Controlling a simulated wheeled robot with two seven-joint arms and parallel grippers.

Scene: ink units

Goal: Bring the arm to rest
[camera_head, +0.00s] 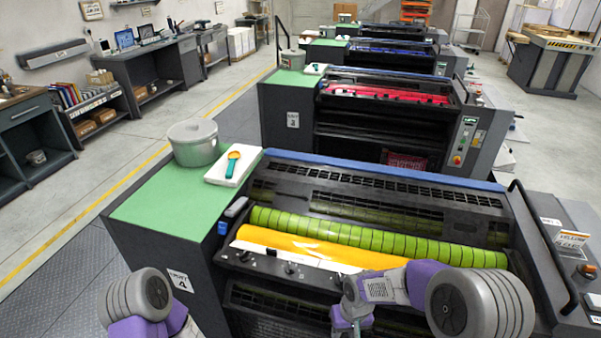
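My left arm (140,298), grey and purple, shows only in part at the bottom left, in front of the press unit. Its gripper is outside the picture. My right arm (478,303) comes in at the bottom right and reaches left across the front of the near press unit. Its wrist part (352,296) bends down at the lower middle, and the gripper fingers are cut off by the bottom edge. Nothing held shows in either arm.
The near press unit (400,200) has a striped green roller (370,238) and yellow ink (310,248). Open floor (95,180) lies left.

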